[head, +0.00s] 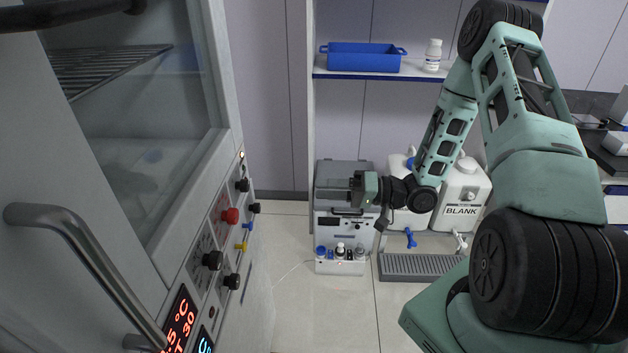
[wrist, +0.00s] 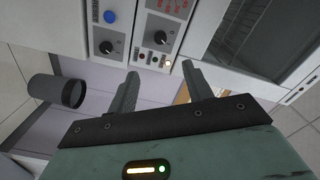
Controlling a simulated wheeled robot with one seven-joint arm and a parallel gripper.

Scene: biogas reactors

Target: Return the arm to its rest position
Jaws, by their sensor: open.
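My green and black arm fills the right side of the head view, bent at the elbow. My gripper (head: 340,190) points left in the middle of the head view, in front of a grey bench instrument. In the wrist view my gripper (wrist: 160,92) shows two separated dark fingers with nothing between them. Beyond the fingertips in that view is a control panel (wrist: 150,50) with black knobs and a blue button. The gripper touches nothing that I can see.
A large incubator cabinet (head: 180,190) with a handle (head: 90,265) stands close on the left. A blue tray (head: 362,57) and white bottle (head: 432,55) sit on a shelf. A container marked BLANK (head: 461,196) stands behind my arm.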

